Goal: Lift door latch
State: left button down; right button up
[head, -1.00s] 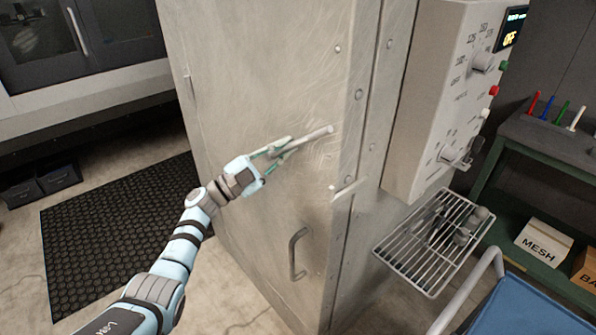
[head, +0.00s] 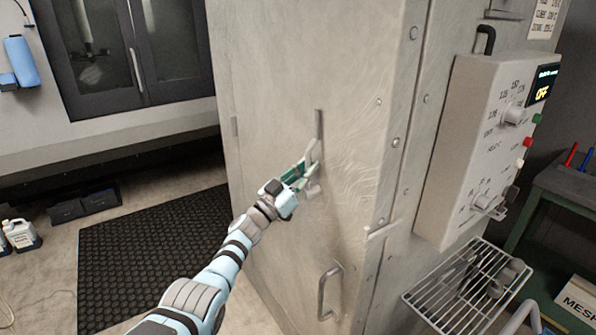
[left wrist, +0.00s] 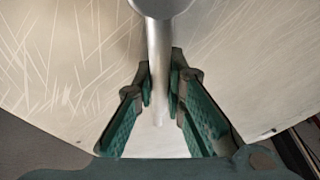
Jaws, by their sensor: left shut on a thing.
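The door latch (head: 319,128) is a slim grey metal bar on the face of a big metal door (head: 270,80). It now stands close to upright in the head view. My left gripper (head: 308,165), with green finger pads, is at the lower part of the latch. In the left wrist view the latch bar (left wrist: 159,45) runs between the fingers of the left gripper (left wrist: 160,85), which are shut on it. A round end shows at the top of that view. The fingers partly hide the latch's lower part in the head view. My right gripper is not in view.
A fixed pull handle (head: 322,290) is lower on the door. A control box (head: 485,150) and a wire rack (head: 455,290) are to the right. A black mat (head: 150,260) lies on the floor at left. Dark bins (head: 85,205) stand beyond it.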

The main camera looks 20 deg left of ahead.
pick_arm(q)
jog(key=shift+w+a+n+y+p, duration=0.35)
jog(key=shift+a+n+y, duration=0.15)
jog(key=shift+n, duration=0.6)
jog(key=shift+d, duration=0.1)
jog(key=c, duration=1.9)
grip_release()
jog(key=v, duration=1.2)
jog(key=shift+f, duration=0.1)
